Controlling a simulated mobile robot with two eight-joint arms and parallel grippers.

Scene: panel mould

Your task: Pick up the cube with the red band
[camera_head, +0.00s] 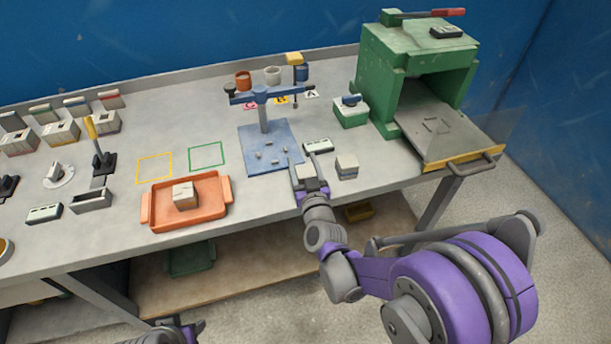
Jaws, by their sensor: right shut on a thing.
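My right gripper (306,168) is over the front of the bench, just right of the blue plate. It is shut on a pale cube (307,173). The fingers hide part of this cube, and I cannot make out a red band on it. Another pale cube (347,167) with a greyish band stands just to its right, apart from the gripper. A third pale cube (185,196) sits in the orange tray (159,219). Part of my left gripper (178,332) shows at the bottom edge, below the bench; its fingers are unclear.
A blue stand (264,117) rises from the blue plate (252,140). A green open-fronted oven (376,76) with a lowered door (440,135) stands at the right. Small boxes (61,132) line the left. Yellow (154,168) and green (206,156) outlined squares are empty.

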